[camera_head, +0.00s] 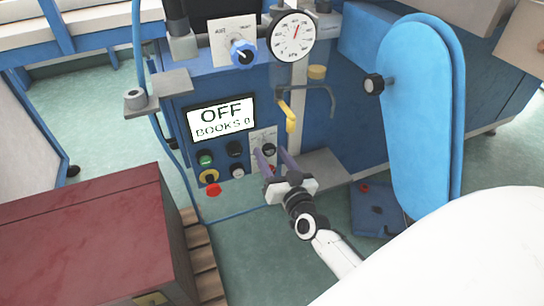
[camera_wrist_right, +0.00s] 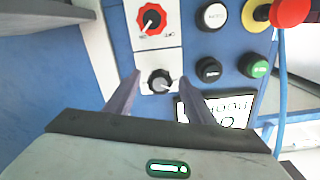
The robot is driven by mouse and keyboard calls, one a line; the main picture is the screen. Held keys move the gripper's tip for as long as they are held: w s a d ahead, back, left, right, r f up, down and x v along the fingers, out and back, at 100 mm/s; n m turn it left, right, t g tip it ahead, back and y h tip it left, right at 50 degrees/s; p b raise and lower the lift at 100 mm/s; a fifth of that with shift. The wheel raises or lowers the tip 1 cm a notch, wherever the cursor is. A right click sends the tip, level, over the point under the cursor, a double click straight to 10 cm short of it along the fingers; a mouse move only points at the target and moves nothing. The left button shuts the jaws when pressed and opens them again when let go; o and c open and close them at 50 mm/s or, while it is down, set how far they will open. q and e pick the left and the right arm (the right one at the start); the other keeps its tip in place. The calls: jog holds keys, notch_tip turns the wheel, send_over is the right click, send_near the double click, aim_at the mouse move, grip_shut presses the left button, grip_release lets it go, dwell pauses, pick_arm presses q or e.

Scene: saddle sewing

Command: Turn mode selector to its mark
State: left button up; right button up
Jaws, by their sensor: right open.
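A black knob (camera_head: 269,150) with a pale pointer line sits on a small white plate on the blue machine front; it also shows in the right wrist view (camera_wrist_right: 160,81). My right gripper (camera_head: 272,155) is open, its two purple fingers pointing at this plate. In the wrist view the fingertips (camera_wrist_right: 159,87) lie on either side of the black knob, with gaps visible. A larger blue knob (camera_head: 243,52) sits on a white plate higher up, its labels too small to read surely. I cannot tell for certain which knob is the mode selector. My left gripper is out of view.
A red-ringed knob (camera_wrist_right: 151,19) is beside the black one. A display (camera_head: 221,118) reads OFF and BOOKS 0, with several buttons below, including a red one (camera_head: 213,189). A gauge (camera_head: 294,38), yellow lever (camera_head: 287,115) and blue guard (camera_head: 418,110) stand nearby.

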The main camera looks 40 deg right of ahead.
jog(key=c, duration=1.1)
jog(key=shift+o, duration=0.2)
